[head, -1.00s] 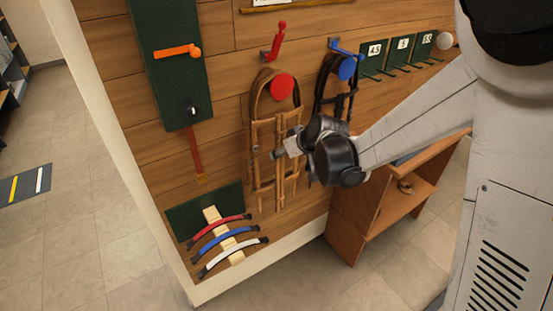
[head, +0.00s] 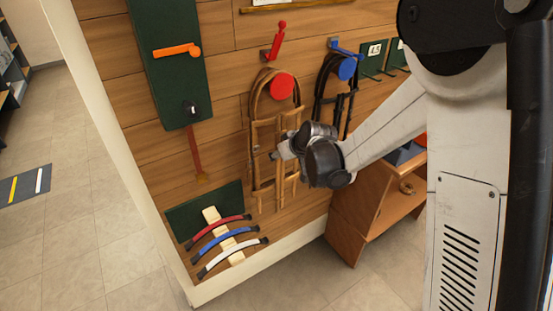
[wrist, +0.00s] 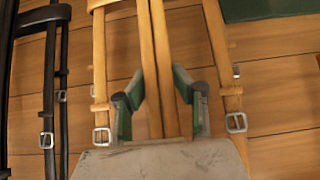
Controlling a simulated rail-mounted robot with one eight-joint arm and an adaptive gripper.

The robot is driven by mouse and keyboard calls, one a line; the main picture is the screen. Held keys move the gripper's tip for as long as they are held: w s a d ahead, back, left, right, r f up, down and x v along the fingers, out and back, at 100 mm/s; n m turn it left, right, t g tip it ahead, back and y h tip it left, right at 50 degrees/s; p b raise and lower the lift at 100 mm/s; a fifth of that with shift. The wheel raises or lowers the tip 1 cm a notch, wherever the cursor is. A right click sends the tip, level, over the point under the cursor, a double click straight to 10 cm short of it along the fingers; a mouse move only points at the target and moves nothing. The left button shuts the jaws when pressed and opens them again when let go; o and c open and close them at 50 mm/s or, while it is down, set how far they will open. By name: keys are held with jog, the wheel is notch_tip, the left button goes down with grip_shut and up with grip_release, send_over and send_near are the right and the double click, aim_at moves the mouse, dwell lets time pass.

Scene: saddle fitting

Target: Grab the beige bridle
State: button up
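The beige bridle (head: 254,137) hangs on the wooden wall below a round red holder (head: 282,86). Its tan straps and metal buckles show in the wrist view (wrist: 221,50). My gripper (head: 274,155) is at the bridle's middle in the head view, partly covering its right side. In the wrist view my gripper (wrist: 157,88) is open, its green-padded fingers apart. The bridle's two central straps run between the fingers, with gaps on both sides. The outer straps with buckles lie outside the fingers. I cannot tell how deep the straps sit between the fingers.
A black bridle (head: 320,95) hangs close to the right under a blue holder (head: 346,68); it shows at the left in the wrist view (wrist: 48,90). Red, blue and white curved bands (head: 228,240) sit below left. A wooden cabinet (head: 345,228) stands at lower right.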

grip_shut()
